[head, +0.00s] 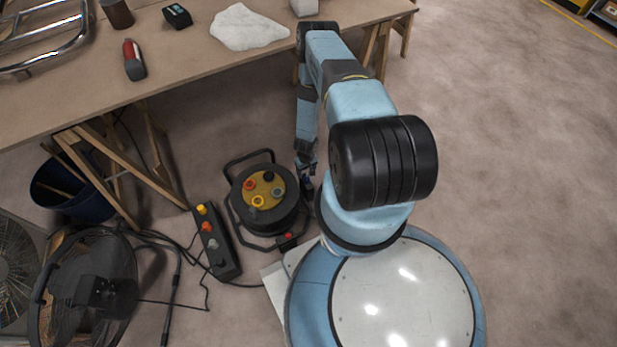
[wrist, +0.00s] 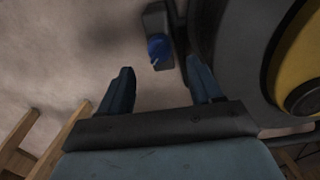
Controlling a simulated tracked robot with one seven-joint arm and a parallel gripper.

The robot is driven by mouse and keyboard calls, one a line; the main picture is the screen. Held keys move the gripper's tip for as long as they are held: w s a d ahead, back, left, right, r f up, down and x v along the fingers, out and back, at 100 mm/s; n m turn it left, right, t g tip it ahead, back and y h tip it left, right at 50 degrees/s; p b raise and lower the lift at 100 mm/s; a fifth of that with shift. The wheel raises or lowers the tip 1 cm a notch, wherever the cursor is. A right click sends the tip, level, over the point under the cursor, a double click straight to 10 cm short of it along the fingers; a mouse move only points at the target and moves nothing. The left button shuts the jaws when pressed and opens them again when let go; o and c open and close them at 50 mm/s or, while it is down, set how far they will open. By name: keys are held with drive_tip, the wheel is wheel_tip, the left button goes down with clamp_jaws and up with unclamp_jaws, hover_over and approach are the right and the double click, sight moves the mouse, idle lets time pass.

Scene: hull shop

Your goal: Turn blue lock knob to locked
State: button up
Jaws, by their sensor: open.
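The blue lock knob (wrist: 159,48) shows in the wrist view on a small dark block (wrist: 155,20) beside the cable reel. A small pale mark shows at its lower edge; I cannot tell its lock position. My gripper (wrist: 159,68) is open, its two dark fingers apart, with the knob beyond the fingertips and between them in the picture. No contact with the knob is visible. In the head view my gripper (head: 306,170) hangs low, just right of the black cable reel (head: 240,205). I cannot make out the blue knob there.
The reel's yellow face (head: 258,203) carries several sockets. A control box (head: 222,256) with coloured knobs and loose cables lies left of it. A workbench (head: 190,80) with trestle legs stands behind. A fan (head: 90,290) and a blue bin (head: 75,205) are at left. The floor at right is clear.

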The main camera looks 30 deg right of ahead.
sight(306, 177)
drive_tip(key=shift+f, duration=3.2)
